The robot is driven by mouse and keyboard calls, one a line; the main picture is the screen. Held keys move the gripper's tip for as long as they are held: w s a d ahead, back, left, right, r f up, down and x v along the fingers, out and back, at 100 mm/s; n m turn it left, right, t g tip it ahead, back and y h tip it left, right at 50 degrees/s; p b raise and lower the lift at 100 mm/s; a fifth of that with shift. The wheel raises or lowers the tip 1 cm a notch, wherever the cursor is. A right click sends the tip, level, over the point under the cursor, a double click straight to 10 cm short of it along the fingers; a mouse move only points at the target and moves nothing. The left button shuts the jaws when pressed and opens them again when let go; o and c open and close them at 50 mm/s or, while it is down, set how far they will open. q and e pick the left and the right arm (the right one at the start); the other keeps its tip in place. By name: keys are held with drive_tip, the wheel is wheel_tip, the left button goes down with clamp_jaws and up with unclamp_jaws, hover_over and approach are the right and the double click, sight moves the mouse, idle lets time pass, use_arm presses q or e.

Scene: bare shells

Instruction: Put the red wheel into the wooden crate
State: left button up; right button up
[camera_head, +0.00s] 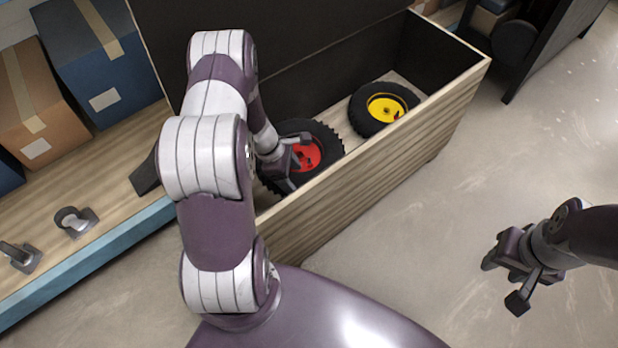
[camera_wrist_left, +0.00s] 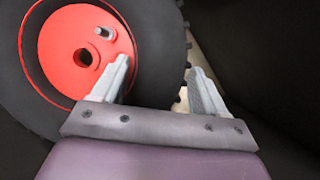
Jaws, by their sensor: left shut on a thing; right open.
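The red wheel (camera_head: 310,155), a black knobbly tyre with a red hub, is inside the wooden crate (camera_head: 400,155), in its nearer left part. My left gripper (camera_head: 293,161) reaches down into the crate and is shut on the wheel's tyre. In the left wrist view the red wheel (camera_wrist_left: 60,45) is at the upper left, and the left gripper's fingers (camera_wrist_left: 160,70) straddle its tyre edge. Whether the wheel rests on the crate floor is unclear. My right gripper (camera_head: 503,284) is open and empty above the floor at the right.
A black wheel with a yellow hub (camera_head: 385,107) lies in the crate, further right. At left, a wooden shelf (camera_head: 100,205) with a blue edge holds a brown box (camera_head: 35,100), a blue box (camera_head: 95,60) and small metal castors (camera_head: 75,220). The floor (camera_head: 400,240) in front is clear.

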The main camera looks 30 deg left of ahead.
use_arm(q)
wheel_tip(320, 180, down, 7)
drive_tip(key=b, duration=0.3)
drive_tip(key=shift+r, duration=0.25)
